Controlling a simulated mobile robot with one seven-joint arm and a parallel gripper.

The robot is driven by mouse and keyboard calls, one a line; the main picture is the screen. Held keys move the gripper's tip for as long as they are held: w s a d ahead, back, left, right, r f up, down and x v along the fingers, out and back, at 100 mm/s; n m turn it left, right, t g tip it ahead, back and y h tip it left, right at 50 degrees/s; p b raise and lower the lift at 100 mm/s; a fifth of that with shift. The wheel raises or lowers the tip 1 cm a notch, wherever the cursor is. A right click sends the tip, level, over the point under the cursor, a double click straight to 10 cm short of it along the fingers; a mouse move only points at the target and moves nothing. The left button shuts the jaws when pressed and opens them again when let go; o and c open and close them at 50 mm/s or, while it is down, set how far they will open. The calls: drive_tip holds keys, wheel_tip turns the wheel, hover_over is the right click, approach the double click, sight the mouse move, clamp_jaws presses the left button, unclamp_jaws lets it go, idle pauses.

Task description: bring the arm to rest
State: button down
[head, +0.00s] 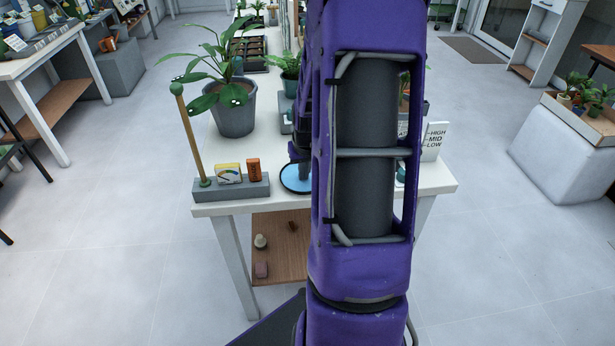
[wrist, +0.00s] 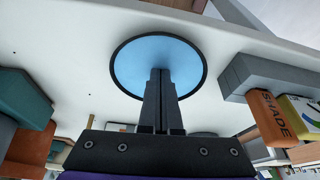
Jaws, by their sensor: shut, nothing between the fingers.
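My purple arm rises through the middle of the head view and hides much of the white table (head: 330,205) behind it. My gripper (wrist: 160,73) is shut and empty in the wrist view. Its two dark fingers lie side by side and point at a round blue disc with a dark rim (wrist: 184,60). The disc (head: 294,180) lies near the table's front edge in the head view, partly hidden by my arm. I cannot tell whether the fingertips touch it.
Left of the disc, a grey block (head: 236,189) holds a wooden stick, a yellow gauge card and an orange SHADE block (head: 254,169). A large potted plant (head: 234,112) stands behind. A HIGH-MID-LOW card (head: 434,140) is at right. The floor (head: 510,240) at front right is clear.

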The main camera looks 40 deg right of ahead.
drive_tip(key=p+v, duration=0.1)
drive_tip(key=v, duration=0.9)
drive_tip(key=shift+p, duration=0.35)
drive_tip(key=shift+s, duration=0.1)
